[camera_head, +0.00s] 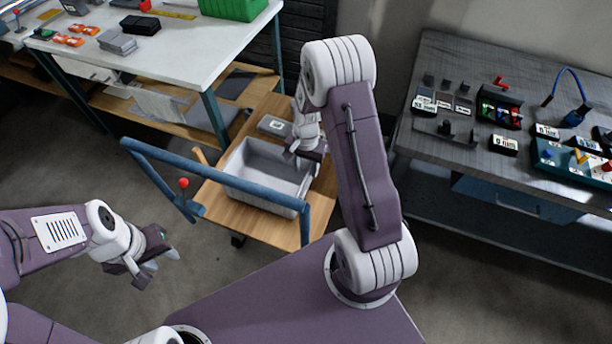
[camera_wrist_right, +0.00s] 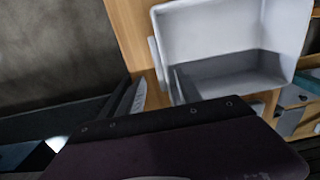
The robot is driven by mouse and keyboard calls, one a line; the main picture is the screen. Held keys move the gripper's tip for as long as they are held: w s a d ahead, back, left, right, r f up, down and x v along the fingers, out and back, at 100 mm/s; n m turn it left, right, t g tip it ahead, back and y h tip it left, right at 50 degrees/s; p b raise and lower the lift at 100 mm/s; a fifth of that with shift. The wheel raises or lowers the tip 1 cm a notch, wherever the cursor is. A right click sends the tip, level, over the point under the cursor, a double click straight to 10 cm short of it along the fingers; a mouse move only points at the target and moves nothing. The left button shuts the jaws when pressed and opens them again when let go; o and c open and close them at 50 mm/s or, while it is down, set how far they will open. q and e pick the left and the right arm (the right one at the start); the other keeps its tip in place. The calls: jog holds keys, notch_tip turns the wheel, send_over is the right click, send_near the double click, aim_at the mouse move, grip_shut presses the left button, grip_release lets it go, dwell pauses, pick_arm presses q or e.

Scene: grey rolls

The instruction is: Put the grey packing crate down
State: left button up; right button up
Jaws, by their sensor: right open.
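The grey packing crate (camera_head: 262,172) is an open, empty box resting on the wooden top of a small cart. It also shows in the right wrist view (camera_wrist_right: 222,52). My right gripper (camera_head: 303,158) is open at the crate's right-hand rim. I cannot tell whether its fingers touch the crate wall. My left gripper (camera_head: 157,267) is open and empty, over the floor left of the cart and apart from the crate.
The cart's wooden top (camera_head: 272,224) has a blue handle rail (camera_head: 228,183) along its near side. A small grey box (camera_head: 274,126) lies behind the crate. A white-topped bench (camera_head: 180,50) stands at the back left, and a dark workbench (camera_head: 465,160) stands at the right.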

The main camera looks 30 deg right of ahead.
notch_tip(320, 180, up, 4)
jog(key=shift+f, duration=0.1)
dwell(0.4)
jog(key=s+a+r+n+t+p, duration=0.1)
jog(key=a+r+p, duration=0.2)
jog(key=r, duration=0.4)
jog(key=s+a+r+n+t+p, duration=0.1)
jog(key=a+r+p, duration=0.15)
jog(key=r, duration=0.35)
jog(key=s+a+n+p, duration=0.1)
jog(key=s+a+n, duration=0.1)
jog(key=s+n, duration=0.5)
jog(key=shift+s+r+n+g, duration=0.4)
jog(key=shift+s+r, duration=0.05)
jog(key=shift+s, duration=1.4)
